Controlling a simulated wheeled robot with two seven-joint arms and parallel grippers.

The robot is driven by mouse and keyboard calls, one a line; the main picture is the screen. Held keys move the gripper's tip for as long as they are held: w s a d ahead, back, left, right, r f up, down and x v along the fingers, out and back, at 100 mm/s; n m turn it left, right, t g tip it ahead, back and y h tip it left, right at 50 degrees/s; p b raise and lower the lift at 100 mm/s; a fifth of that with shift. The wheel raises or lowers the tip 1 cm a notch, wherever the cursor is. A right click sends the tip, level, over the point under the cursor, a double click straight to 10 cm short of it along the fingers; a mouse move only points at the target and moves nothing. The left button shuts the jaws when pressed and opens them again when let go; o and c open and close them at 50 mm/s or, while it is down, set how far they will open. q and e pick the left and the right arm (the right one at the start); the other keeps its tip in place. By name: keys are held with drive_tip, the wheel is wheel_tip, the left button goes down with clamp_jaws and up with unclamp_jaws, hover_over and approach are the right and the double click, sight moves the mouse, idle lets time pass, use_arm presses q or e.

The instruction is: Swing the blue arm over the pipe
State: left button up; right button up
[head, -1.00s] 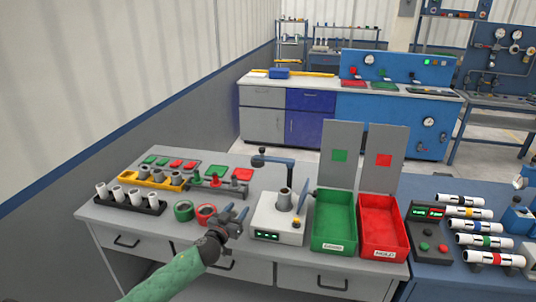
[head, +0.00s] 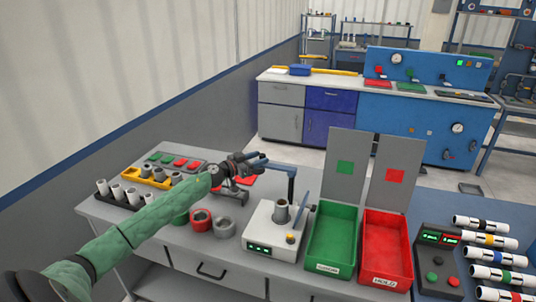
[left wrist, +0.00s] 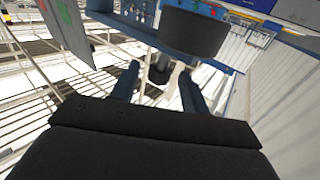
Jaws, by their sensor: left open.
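The blue arm (head: 291,180) stands on a post at the back of the white device (head: 262,228). Its bar reaches left from the post top, away from the pipe. A short grey pipe (head: 281,212) stands upright in the device, to the front left of the post. My left gripper (head: 262,160) is open at the bar's left end, which it partly hides; I cannot tell whether they touch. In the left wrist view the open fingers (left wrist: 160,85) show, with a dark cylinder (left wrist: 195,35) beyond them, perhaps the arm's end. My right gripper is not in view.
Green (head: 331,243) and red (head: 385,252) bins with raised panels stand right of the device. Grey (head: 225,227) and red (head: 201,219) rings lie to its left. Several white pipes stand in a black rack (head: 128,201).

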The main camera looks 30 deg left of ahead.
sight(273, 165)
use_arm(q)
drive_tip(key=x, duration=0.2)
drive_tip(key=shift+w+d+p, duration=0.1)
drive_tip(key=shift+w+p, duration=0.15)
drive_tip(key=shift+p, duration=0.05)
drive_tip(key=shift+x, duration=0.75)
drive_tip(key=shift+w+d+f, duration=0.1)
drive_tip(key=shift+w+d, duration=0.05)
drive_tip(key=shift+w, duration=0.15)
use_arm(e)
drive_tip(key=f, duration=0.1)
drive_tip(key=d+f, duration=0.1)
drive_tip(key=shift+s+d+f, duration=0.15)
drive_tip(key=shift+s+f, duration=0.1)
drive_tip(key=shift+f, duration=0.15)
use_arm(q)
drive_tip(key=shift+c, duration=0.8)
clamp_jaws()
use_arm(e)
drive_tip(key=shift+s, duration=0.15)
